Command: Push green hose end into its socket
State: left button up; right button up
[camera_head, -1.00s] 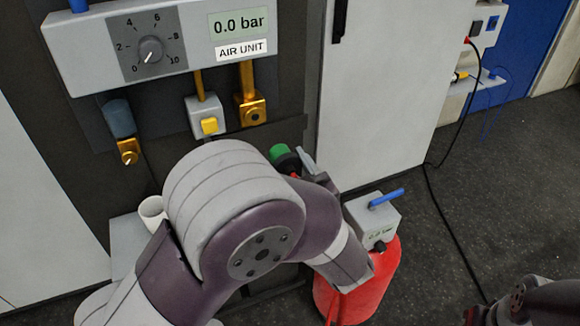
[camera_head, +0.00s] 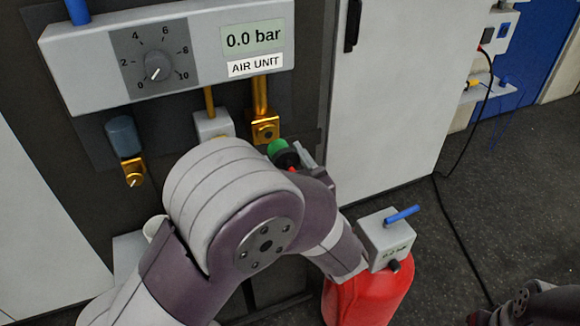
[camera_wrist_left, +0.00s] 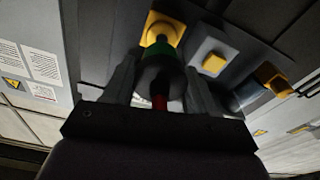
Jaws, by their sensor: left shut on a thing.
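The green hose end (camera_head: 278,147) has a green collar and a dark body; it also shows in the left wrist view (camera_wrist_left: 158,58). My left gripper (camera_head: 301,158) is shut on its dark body, with a finger on each side in the left wrist view (camera_wrist_left: 158,80). The brass socket (camera_head: 265,131) under the air unit is just beyond the green collar. In the left wrist view the socket (camera_wrist_left: 164,26) lines up closely with the hose end. I cannot tell whether they touch. My left arm hides part of the hose. My right gripper is out of view.
The air unit (camera_head: 75,65) reads 0.0 bar. A grey block (camera_head: 213,123) and a blue-capped brass fitting (camera_head: 122,136) hang left of the socket. A red tank (camera_head: 370,300) with a grey box (camera_head: 387,237) stands below right. A white cabinet door (camera_head: 385,110) stands right.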

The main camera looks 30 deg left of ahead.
pick_arm(q)
jog(key=shift+f+x, duration=0.2)
jog(key=shift+x, duration=1.55)
dwell(0.7)
jog(key=shift+w+a, duration=0.4)
dwell(0.4)
jog(key=o, duration=1.1)
jog(key=shift+f, duration=0.1)
jog(key=b, duration=0.1)
send_near(277, 148)
jog(key=shift+w+d+f, duration=0.1)
jog(key=shift+d+f, duration=0.1)
jog(key=shift+f, duration=0.4)
jog(key=shift+w+d+f, duration=0.15)
jog(key=shift+d+f, duration=0.05)
jog(key=shift+f, duration=0.35)
